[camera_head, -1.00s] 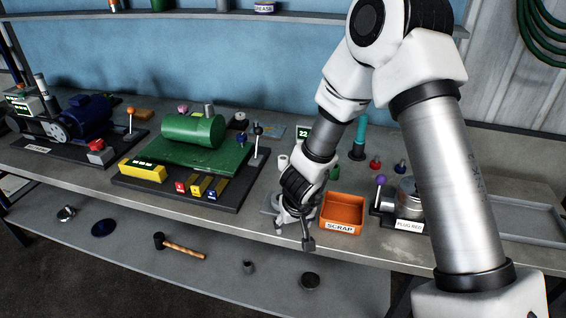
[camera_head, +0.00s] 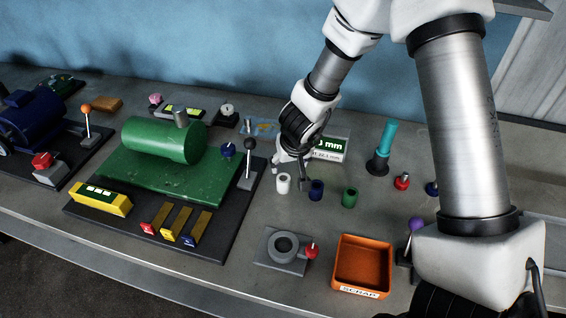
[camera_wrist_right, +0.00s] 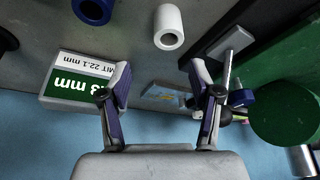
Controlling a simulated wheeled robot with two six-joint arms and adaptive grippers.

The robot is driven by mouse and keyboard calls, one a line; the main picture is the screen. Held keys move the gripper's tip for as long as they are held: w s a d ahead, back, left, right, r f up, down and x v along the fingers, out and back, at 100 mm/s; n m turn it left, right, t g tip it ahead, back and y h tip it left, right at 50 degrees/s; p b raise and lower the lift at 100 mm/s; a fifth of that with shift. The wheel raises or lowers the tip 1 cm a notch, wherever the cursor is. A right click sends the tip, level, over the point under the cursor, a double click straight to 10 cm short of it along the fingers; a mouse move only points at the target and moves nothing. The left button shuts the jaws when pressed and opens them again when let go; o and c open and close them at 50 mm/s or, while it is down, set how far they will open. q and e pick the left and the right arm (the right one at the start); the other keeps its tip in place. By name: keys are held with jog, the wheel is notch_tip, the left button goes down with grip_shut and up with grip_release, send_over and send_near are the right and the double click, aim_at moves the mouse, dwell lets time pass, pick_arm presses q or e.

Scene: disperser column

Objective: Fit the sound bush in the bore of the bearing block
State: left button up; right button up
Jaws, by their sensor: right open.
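Three bushes stand in a row on the bench: a white bush (camera_head: 283,184), a blue bush (camera_head: 316,190) and a green bush (camera_head: 350,197). I cannot tell by looks which is sound. The grey bearing block (camera_head: 268,258), with a round ring and dark bore, lies nearer the front edge. My right gripper (camera_head: 292,170) is open and empty, at the white and blue bushes. In the right wrist view the open fingers (camera_wrist_right: 158,82) have nothing between them; the white bush (camera_wrist_right: 168,26) and the blue bush (camera_wrist_right: 93,9) lie beyond the fingertips. My left gripper is not in view.
A green-and-white mm display (camera_head: 328,147) stands behind the bushes. An orange scrap bin (camera_head: 345,286) sits right of the block, with a red-knobbed part (camera_head: 312,251) between. A green machine (camera_head: 165,140) with levers stands left. Bare bench lies between bushes and block.

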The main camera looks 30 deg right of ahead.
aim_at(284, 176)
jog(key=f+b, duration=0.1)
jog(key=a+f+b, duration=0.1)
jog(key=f, duration=0.1)
jog(key=shift+s+a, duration=0.15)
jog(key=shift+a, duration=0.05)
jog(key=x, duration=0.2)
jog(key=b+x, duration=0.1)
jog(key=shift+w+d+f, duration=0.2)
jog(key=shift+w+d, duration=0.05)
jog(key=shift+w, duration=0.2)
jog(key=shift+w+d+f, duration=0.1)
jog(key=shift+w+f, duration=0.1)
jog(key=shift+w, duration=0.05)
jog(key=shift+s+r, duration=0.2)
jog(key=shift+r, duration=0.1)
jog(key=shift+c, duration=0.7)
jog(key=shift+s+a+r, duration=0.15)
jog(key=shift+s+a, duration=0.05)
jog(key=shift+a, duration=0.05)
jog(key=c, duration=0.5)
grip_shut()
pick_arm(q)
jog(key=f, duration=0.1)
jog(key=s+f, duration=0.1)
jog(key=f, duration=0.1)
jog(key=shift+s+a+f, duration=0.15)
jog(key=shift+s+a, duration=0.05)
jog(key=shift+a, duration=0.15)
